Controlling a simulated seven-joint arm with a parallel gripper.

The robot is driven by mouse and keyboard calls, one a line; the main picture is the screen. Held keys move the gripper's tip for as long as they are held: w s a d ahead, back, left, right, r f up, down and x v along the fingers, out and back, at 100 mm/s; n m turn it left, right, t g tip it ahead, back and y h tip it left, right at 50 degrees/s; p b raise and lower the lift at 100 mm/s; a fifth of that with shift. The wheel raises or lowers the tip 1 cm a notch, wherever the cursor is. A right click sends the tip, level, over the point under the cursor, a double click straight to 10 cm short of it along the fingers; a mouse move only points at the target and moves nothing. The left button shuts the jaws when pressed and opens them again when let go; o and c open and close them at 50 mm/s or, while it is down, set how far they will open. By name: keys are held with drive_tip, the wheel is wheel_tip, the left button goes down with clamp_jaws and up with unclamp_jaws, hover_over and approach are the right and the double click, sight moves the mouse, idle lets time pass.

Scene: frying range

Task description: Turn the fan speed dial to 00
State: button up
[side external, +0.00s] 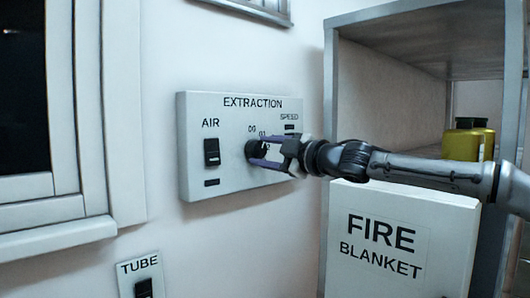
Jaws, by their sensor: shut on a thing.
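The fan speed dial (252,150) is a dark round knob on the white extraction panel (228,183) on the wall. Small marks stand around it, with "00" at its upper left and more numbers to the right, partly hidden. My gripper (264,154) reaches in from the right, and its purple-tinted fingers are shut on the dial. The fingers cover part of the dial, and I cannot tell which mark it points to.
An AIR switch (212,152) sits left of the dial, and a SPEED label (289,117) is at the upper right. A TUBE switch (143,287) is lower left. A white fire blanket box (400,245) and a grey shelf (333,130) with yellow containers (463,146) stand at right.

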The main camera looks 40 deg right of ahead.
drive_tip(key=n, duration=0.6)
drive_tip(key=shift+n, duration=0.4)
idle(0.3)
drive_tip(key=o, duration=1.4)
drive_tip(key=shift+c, duration=0.2)
drive_tip(key=shift+s, duration=0.15)
drive_tip(key=s, duration=1.3)
drive_tip(key=shift+s, duration=0.3)
